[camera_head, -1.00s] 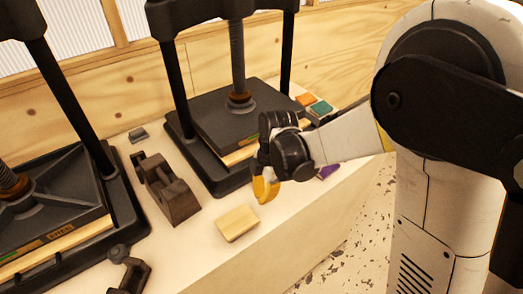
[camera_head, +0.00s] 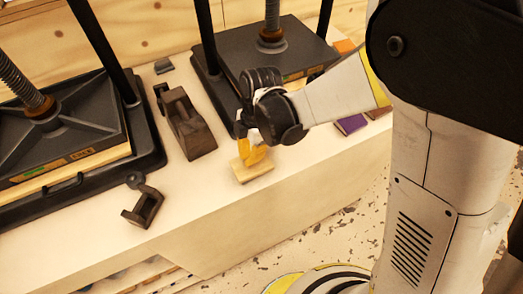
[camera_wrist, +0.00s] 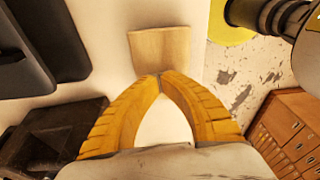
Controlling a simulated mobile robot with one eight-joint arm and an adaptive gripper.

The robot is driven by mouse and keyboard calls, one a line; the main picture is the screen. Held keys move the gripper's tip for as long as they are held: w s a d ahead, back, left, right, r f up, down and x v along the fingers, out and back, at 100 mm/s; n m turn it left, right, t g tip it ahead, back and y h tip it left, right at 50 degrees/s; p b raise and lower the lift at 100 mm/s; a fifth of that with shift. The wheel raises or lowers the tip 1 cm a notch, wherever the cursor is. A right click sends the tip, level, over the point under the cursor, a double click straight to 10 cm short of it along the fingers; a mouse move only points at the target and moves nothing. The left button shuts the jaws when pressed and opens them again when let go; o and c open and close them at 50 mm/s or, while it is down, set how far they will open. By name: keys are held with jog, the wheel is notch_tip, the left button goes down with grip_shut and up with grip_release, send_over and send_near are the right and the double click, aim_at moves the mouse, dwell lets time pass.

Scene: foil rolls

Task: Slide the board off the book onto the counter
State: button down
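The board (camera_head: 257,172) is a small pale wooden slab near the front edge of the white counter (camera_head: 215,205). It also shows at the top middle of the wrist view (camera_wrist: 160,45). I cannot make out a separate book under it. My gripper (camera_head: 256,156) points down at the board's far side, its yellow fingers partly covering it in the head view. In the wrist view the two fingertips (camera_wrist: 160,76) meet with nothing between them, at the board's near edge. Whether they touch the board is unclear.
A dark wooden tool (camera_head: 188,125) stands left of the board. Black presses stand at left (camera_head: 75,130) and behind (camera_head: 270,60). A small black clamp-like piece (camera_head: 143,205) sits front left. A purple book (camera_head: 350,124) lies to the right. The counter's front edge is close to the board.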

jog(key=shift+w+d+f+b, duration=0.15)
jog(key=shift+f+b, duration=0.25)
jog(key=shift+f, duration=0.3)
jog(key=w+d, duration=0.2)
jog(key=d, duration=0.1)
jog(key=w+d, duration=0.2)
jog(key=d, duration=0.1)
jog(key=w+d, duration=0.3)
jog(key=shift+d+b, duration=0.25)
jog(key=shift+b, duration=0.1)
jog(key=shift+s+a, duration=0.1)
jog(key=shift+a, duration=0.15)
